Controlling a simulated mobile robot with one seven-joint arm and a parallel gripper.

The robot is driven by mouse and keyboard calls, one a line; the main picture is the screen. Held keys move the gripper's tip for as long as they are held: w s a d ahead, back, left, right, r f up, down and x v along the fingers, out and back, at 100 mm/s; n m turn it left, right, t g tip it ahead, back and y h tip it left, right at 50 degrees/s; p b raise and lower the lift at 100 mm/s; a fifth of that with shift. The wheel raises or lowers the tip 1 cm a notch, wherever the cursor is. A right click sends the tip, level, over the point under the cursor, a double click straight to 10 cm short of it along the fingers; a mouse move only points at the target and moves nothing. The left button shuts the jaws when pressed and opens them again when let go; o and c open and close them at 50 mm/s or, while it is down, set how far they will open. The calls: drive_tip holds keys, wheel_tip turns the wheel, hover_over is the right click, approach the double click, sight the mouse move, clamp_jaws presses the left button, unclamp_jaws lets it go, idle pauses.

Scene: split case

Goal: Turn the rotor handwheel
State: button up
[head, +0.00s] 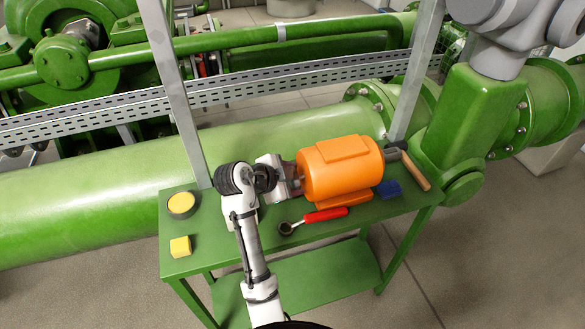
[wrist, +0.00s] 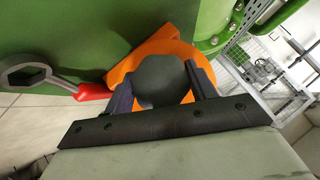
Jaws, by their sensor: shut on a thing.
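The orange machine casing (head: 342,168) lies on its side on the green workbench (head: 230,245). In the wrist view its orange face (wrist: 165,47) is behind a rounded dark grey part (wrist: 160,78), which looks like the rotor handwheel. My gripper (wrist: 160,86) has one dark finger on each side of this part and is shut on it. In the head view my gripper is at the casing's left end, where my own wrist and a grey block hide most of the handwheel. How far the wheel is turned cannot be told.
A red-handled ring wrench (head: 324,215) lies in front of the casing. A blue block (head: 388,190) and a wooden-handled tool (head: 414,172) lie at the right. A yellow disc (head: 181,202) and yellow block (head: 180,246) are at the left. A large green pipe (head: 90,205) runs behind.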

drive_tip(key=n+g+p, duration=0.2)
drive_tip(key=g, duration=0.1)
drive_tip(key=shift+a+r+g+h, duration=0.1)
drive_tip(key=shift+g+h, duration=0.2)
drive_tip(key=shift+h, duration=0.1)
drive_tip(key=n+g, duration=0.1)
drive_tip(key=g, duration=0.1)
drive_tip(key=n+g+h, duration=0.1)
drive_tip(key=g, duration=0.1)
drive_tip(key=shift+w+a+h, duration=0.1)
drive_tip(key=shift+h, duration=0.2)
drive_tip(key=n+g+h, duration=0.2)
drive_tip(key=g, duration=0.1)
drive_tip(key=shift+n+g, duration=0.3)
drive_tip(key=shift+n, duration=0.1)
drive_tip(key=shift+n+g+h, duration=1.2)
drive_tip(key=shift+n+g, duration=0.1)
drive_tip(key=shift+g, duration=0.2)
drive_tip(key=o, duration=1)
drive_tip(key=shift+f, duration=0.2)
